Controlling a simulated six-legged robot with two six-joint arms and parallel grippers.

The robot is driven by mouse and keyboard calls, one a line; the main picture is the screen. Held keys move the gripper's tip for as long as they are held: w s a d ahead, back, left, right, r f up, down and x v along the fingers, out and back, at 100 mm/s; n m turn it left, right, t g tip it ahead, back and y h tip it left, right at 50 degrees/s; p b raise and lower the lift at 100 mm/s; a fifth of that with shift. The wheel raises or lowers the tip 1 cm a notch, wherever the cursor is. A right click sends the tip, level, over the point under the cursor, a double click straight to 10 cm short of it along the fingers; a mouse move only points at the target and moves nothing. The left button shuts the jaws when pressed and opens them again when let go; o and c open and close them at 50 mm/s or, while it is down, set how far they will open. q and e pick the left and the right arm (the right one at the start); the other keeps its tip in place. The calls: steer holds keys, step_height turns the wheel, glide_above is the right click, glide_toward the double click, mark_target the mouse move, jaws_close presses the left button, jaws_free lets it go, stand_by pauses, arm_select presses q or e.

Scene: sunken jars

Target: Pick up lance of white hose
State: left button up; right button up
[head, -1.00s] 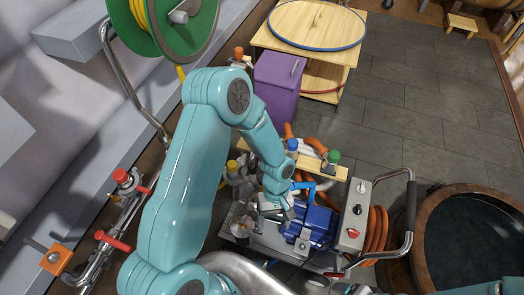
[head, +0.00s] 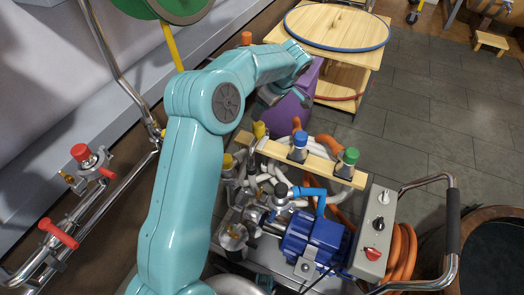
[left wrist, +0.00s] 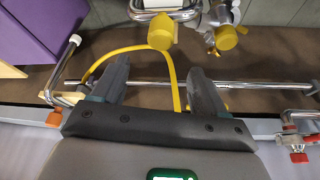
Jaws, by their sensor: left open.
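White hose (head: 325,145) lies in loops around the wooden rack bar (head: 315,165) in the head view. Several coloured ends stand at this bar: a blue one (head: 299,147), a green one (head: 347,162) and a yellow one (head: 259,130). I cannot tell which is the white hose's lance. My left gripper (head: 268,96) is above and behind the bar, near the purple bin. In the left wrist view its fingers (left wrist: 160,88) are apart with nothing held. Yellow-ended fittings (left wrist: 162,32) lie beyond the fingertips. My right gripper is not in view.
A blue pump (head: 315,240) and grey control box (head: 376,222) stand in front of the bar. A purple bin (head: 292,112) and wooden table (head: 350,82) are behind. A yellow hose (left wrist: 172,75) curves past the fingers. Open tiled floor lies right.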

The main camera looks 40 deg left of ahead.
mark_target(259, 124)
arm_select(q)
steer(key=x, duration=0.5)
steer(key=shift+w+f+b, duration=0.1)
steer(key=shift+f+b, duration=0.2)
steer(key=shift+b, duration=0.1)
steer(key=x, duration=0.1)
steer(key=b+x, duration=0.1)
steer(key=x, duration=0.3)
steer(key=shift+d+f+b, duration=0.2)
steer(key=shift+f+b, duration=0.1)
steer(key=shift+b, duration=0.05)
steer(key=shift+r, duration=0.15)
steer(key=shift+c, duration=0.3)
steer(key=c, duration=1.2)
